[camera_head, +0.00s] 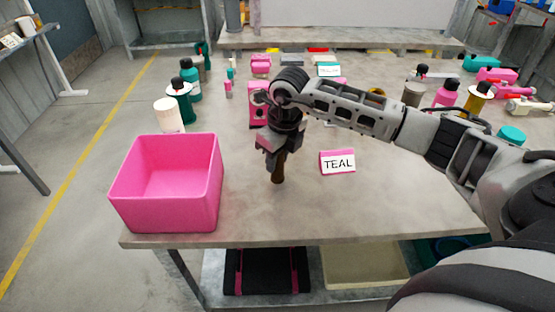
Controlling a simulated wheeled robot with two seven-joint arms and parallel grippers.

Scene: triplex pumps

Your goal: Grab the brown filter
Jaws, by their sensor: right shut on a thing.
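The brown filter (278,175) is a small dark brown piece at the tips of my right gripper (276,158). My right gripper points down over the table between the pink bin and the TEAL sign. It is shut on the brown filter, and its fingers hide the filter's upper part. I cannot tell whether the filter's lower end touches the table. My left gripper is not in view.
An empty-looking pink bin (213,190) stands at the table's front left. A TEAL sign (338,163) stands right of the gripper. A white cylinder (168,115), teal bottles (190,80) and a pink bottle (446,94) stand farther back. The front middle table is clear.

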